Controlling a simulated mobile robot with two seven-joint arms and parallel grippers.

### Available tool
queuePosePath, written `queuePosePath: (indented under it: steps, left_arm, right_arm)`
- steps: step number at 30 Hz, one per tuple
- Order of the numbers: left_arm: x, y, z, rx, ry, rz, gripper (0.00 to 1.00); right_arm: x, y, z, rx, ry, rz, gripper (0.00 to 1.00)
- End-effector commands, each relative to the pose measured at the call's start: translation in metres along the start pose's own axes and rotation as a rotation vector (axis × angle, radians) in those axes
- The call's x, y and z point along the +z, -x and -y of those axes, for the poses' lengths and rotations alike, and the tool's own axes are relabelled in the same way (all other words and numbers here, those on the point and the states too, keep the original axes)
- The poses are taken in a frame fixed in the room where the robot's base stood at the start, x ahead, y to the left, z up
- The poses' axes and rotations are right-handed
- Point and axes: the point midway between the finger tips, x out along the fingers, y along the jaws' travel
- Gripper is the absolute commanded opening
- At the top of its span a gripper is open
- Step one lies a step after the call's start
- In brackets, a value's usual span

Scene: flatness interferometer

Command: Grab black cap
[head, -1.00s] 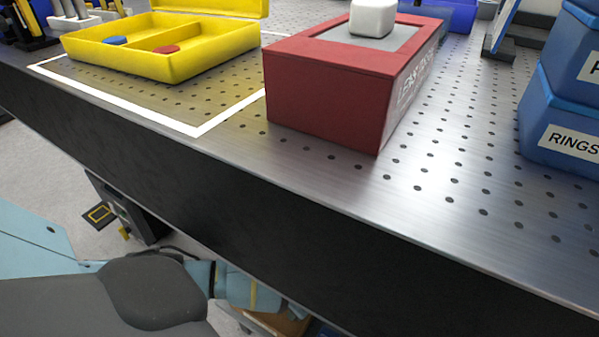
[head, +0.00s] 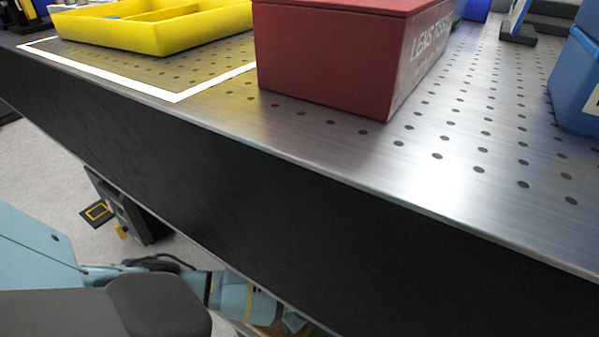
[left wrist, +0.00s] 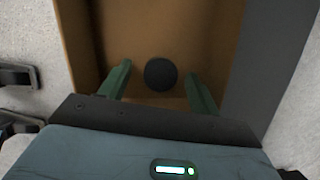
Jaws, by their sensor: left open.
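A round black cap (left wrist: 160,74) lies in an open brown cardboard box (left wrist: 75,40) in the left wrist view. My left gripper (left wrist: 158,84) is open above it, its two green fingers on either side of the cap in the picture. The fingers look apart from the cap; how far above it they are I cannot tell. In the head view my left arm reaches down beside the table's front edge, and the cap is hidden there. My right gripper is not in view.
The metal table (head: 470,170) with its dark front side (head: 250,180) stands right beside and above my left arm. On it are a red lens tissue box (head: 330,60), a yellow tray (head: 160,38) and a blue bin (head: 575,90).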

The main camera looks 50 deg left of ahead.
Motion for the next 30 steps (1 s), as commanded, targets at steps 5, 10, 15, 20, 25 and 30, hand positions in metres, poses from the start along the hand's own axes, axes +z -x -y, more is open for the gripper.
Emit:
queuePosePath:
  steps: [5,10,15,20,25,30]
  left_arm:
    - [0.001,0.000,0.001,-0.002,0.000,0.000,0.62]
    - [0.001,0.000,0.001,-0.002,0.000,0.000,0.45]
    - [0.001,0.000,0.001,-0.002,0.000,0.000,0.23]
    - [0.000,0.000,0.001,-0.002,0.000,0.000,0.15]
    - [0.001,0.001,0.001,-0.002,0.000,0.000,0.15]
    - [0.005,0.017,0.001,-0.005,0.001,0.000,0.15]
  right_arm:
    - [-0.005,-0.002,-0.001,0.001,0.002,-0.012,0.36]
    - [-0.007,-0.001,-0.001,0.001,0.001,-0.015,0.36]
    - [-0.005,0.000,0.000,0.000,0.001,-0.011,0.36]
    - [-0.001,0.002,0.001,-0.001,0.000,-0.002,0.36]
    - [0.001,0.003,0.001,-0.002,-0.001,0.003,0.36]
    - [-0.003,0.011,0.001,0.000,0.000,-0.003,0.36]
